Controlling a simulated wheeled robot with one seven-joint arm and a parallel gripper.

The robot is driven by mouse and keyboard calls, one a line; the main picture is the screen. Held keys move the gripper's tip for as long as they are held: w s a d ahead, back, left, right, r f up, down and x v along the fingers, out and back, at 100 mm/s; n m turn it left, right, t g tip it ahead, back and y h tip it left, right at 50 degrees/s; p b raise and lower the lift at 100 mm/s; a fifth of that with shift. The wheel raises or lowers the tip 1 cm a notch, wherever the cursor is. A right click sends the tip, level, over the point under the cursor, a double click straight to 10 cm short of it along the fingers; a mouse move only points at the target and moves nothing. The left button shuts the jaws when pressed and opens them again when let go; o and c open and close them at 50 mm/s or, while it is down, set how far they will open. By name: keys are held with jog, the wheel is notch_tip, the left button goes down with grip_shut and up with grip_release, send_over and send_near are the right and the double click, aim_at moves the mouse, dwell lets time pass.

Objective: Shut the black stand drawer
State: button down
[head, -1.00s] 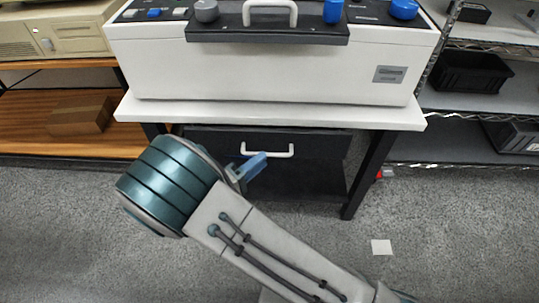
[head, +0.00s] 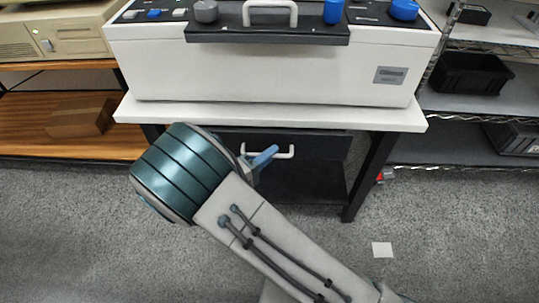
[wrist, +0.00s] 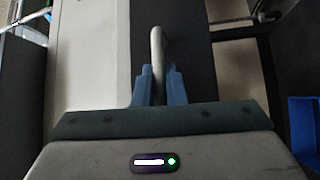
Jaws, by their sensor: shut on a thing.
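The black stand drawer (head: 325,170) is under the white-topped stand, and its pale handle (head: 285,156) shows at the front. The dark drawer front (wrist: 192,60) lies behind the handle. My arm hides the drawer's left part in the head view. I cannot tell exactly how far out the drawer is.
A white machine (head: 265,75) stands on the white stand top (head: 270,113). The stand's dark right leg (head: 368,180) is right of the drawer. A wire shelf with dark bins (head: 470,73) is at right, and a wooden shelf with a box (head: 82,116) is at left.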

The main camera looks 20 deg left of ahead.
aim_at(268, 146)
jog(key=w, duration=0.2)
jog(key=w+a, duration=0.1)
jog(key=shift+w+f, duration=0.1)
jog(key=shift+w, duration=0.25)
jog(key=c, duration=1.5)
grip_release()
jog(key=shift+w, duration=0.1)
jog(key=p+v, duration=0.1)
jog(key=v, duration=1.3)
jog(key=shift+w, duration=0.1)
